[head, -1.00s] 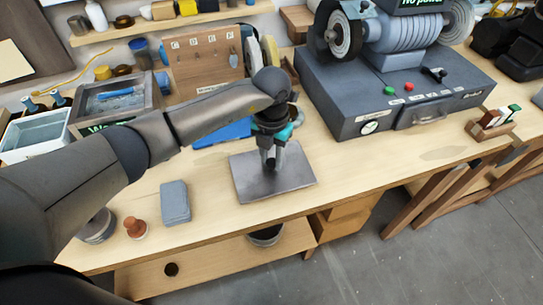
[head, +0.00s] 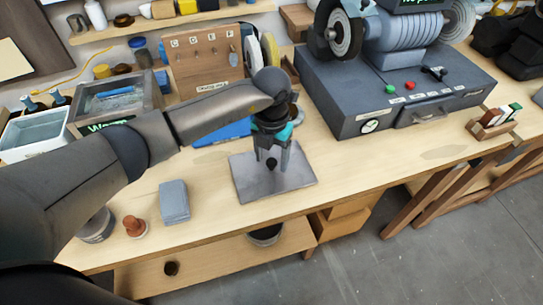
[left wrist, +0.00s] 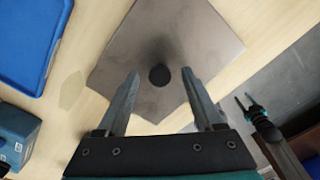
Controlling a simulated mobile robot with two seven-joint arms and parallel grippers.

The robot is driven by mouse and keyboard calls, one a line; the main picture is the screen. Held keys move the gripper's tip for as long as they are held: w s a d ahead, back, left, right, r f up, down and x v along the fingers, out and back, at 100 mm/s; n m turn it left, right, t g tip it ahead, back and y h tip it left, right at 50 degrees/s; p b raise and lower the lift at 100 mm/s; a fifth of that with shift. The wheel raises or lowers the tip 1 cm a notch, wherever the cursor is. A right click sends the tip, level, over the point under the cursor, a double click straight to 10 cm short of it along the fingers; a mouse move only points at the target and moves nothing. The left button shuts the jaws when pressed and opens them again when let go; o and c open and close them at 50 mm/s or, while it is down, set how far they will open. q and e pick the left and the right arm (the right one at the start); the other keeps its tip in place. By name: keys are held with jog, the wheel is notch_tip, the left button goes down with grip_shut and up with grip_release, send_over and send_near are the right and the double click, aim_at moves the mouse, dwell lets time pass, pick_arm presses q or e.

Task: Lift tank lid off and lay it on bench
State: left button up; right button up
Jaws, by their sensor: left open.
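The tank lid (head: 300,179) is a square grey metal plate with a small black knob, lying flat on the bench. In the left wrist view the lid (left wrist: 205,45) fills the upper middle, its knob (left wrist: 160,75) between my fingertips. My left gripper (head: 273,166) is open and points down over the lid, with one finger on each side of the knob and a gap to each. The open tank (head: 115,104), grey-framed with a blue item inside, stands at the back left. What seems to be my right gripper (left wrist: 245,99) shows small at the right of the left wrist view.
A grey block (head: 174,202) and a brown knobbed piece (head: 134,227) lie left of the lid. A white tub (head: 36,132) stands at the far left. A blue tray (head: 222,132) lies behind the lid, and the grinder base (head: 345,112) behind right. Bare bench lies right of the lid.

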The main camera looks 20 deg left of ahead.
pick_arm(q)
notch_tip(320, 180, up, 15)
dwell(0.4)
